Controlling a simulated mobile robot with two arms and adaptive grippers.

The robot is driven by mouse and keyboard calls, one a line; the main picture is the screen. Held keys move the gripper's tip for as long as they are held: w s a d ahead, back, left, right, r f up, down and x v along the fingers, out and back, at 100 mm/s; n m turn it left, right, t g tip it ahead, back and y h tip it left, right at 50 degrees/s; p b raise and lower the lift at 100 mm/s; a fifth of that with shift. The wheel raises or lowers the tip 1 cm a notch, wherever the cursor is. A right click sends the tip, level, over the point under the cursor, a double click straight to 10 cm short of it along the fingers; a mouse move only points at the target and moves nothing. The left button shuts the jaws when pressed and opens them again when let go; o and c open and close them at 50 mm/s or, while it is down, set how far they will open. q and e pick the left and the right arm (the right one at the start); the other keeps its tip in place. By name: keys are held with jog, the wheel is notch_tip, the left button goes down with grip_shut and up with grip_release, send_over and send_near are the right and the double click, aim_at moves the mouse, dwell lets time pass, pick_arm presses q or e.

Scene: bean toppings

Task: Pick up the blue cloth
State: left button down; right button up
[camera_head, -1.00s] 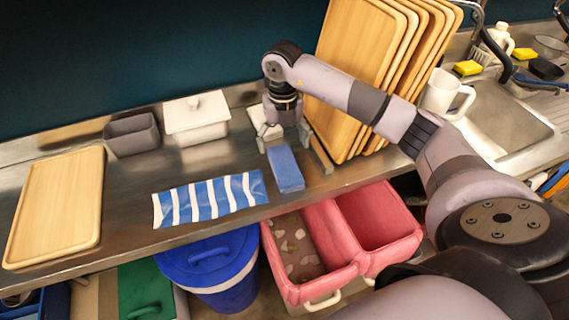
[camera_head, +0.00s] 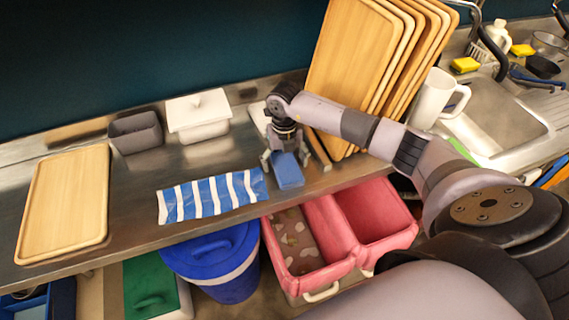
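A small folded plain blue cloth (camera_head: 288,174) lies on the metal counter near its front edge, right of center. My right gripper (camera_head: 286,160) is directly over the cloth's back end, pointing down. Its two fingers are spread wide, one on each side of the cloth, and look open. Whether the fingertips touch the cloth or counter cannot be told. A blue-and-white striped cloth (camera_head: 212,196) lies flat on the counter just to the left. My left gripper is not in view.
Wooden trays (camera_head: 352,62) lean upright behind my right arm. A wooden tray (camera_head: 62,203), a grey container (camera_head: 135,133) and a white lidded box (camera_head: 198,115) stand left. A white pitcher (camera_head: 437,98) and sink (camera_head: 497,119) are right. Red bins (camera_head: 372,217) and a blue bucket (camera_head: 227,283) stand below.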

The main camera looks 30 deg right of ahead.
aim_at(284, 162)
jog(key=c, duration=1.2)
jog(key=shift+r, duration=0.2)
notch_tip(284, 162, up, 20)
jog(key=b, duration=0.4)
jog(key=shift+f, duration=0.15)
jog(key=o, duration=0.6)
jog(key=c, duration=0.5)
jog(key=shift+f, duration=0.1)
